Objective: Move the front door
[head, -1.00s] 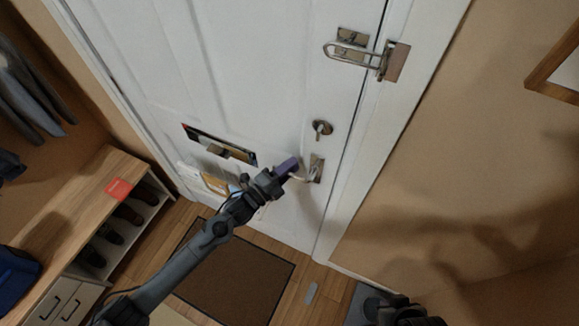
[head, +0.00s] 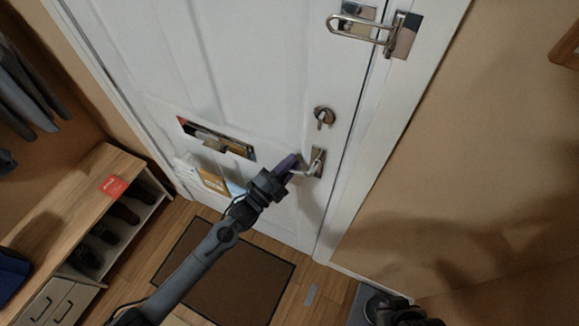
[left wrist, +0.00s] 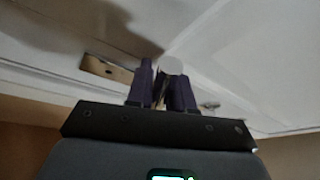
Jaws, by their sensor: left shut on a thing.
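The white front door (head: 255,75) stands in its frame and looks closed. Its metal lever handle (head: 316,163) is low on the door's right side, below a round lock with a thumb turn (head: 324,117). My left gripper (head: 291,165) is at the handle's left end, shut on the lever. In the left wrist view its purple fingers (left wrist: 162,88) are close together with a pale rounded piece between them. A swing-bar latch (head: 362,28) near the top spans from the door towards the frame. My right gripper cannot be made out; only a dark part of that arm shows at the bottom.
A mail slot (head: 216,140) holds papers, with more mail hanging below it. A brown doormat (head: 225,270) lies before the door. A wooden shoe bench (head: 75,200) stands left. A tan wall is on the right.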

